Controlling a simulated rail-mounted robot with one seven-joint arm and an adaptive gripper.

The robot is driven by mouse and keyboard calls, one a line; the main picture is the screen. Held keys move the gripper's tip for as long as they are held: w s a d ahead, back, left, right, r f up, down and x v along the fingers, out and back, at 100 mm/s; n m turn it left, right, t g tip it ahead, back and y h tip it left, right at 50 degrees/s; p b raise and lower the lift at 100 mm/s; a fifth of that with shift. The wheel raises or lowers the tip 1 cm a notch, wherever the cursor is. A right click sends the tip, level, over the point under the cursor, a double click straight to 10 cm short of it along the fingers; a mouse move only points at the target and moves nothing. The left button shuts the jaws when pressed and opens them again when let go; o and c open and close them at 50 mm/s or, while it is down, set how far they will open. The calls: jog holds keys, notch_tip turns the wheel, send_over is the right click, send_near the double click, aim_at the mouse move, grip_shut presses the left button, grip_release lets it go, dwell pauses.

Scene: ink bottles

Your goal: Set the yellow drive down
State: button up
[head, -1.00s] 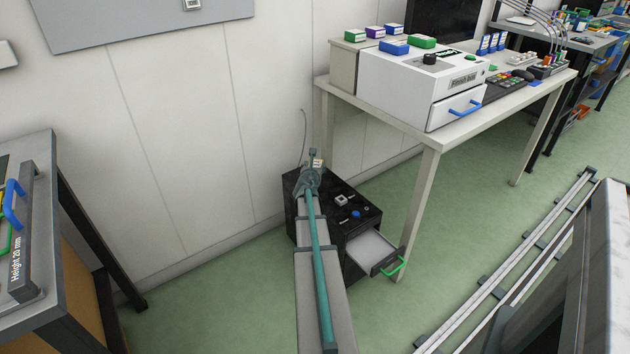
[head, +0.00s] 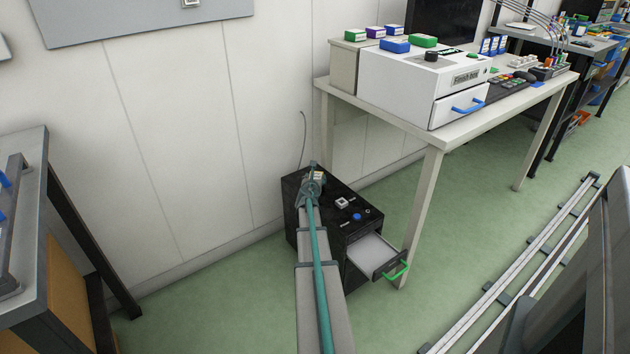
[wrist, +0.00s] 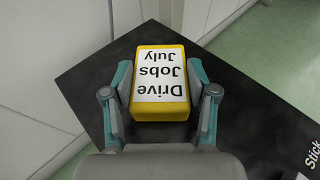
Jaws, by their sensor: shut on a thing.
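The yellow drive (wrist: 181,55) fills the middle of the wrist view, with a white label reading "Drive Jobs July" that appears upside down. My gripper (wrist: 160,102) is shut on it, one teal-and-grey finger on each side. Below the drive is the dark top of a black cabinet (wrist: 252,125); I cannot tell whether the drive touches it. In the head view my gripper (head: 313,174) is over the back left part of the black cabinet (head: 330,198). There the drive is mostly hidden by my arm.
The cabinet top has a white button (head: 342,203) and a blue button (head: 357,216). Its drawer (head: 372,250) with a green handle (head: 396,270) stands open. A table (head: 440,140) with a white machine (head: 405,88) stands close to its right. A wall is behind.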

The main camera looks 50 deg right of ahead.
jog(key=shift+f, duration=0.2)
jog(key=o, duration=1.3)
jog(key=shift+r, duration=0.2)
jog(key=shift+s+a+r, duration=0.1)
jog(key=shift+s+a, duration=0.05)
jog(key=shift+a, duration=0.15)
jog(key=p+v, duration=0.1)
jog(key=v, duration=1)
jog(key=shift+a+r+p, duration=0.1)
jog(key=shift+a+p, duration=0.05)
jog(key=shift+p, duration=0.2)
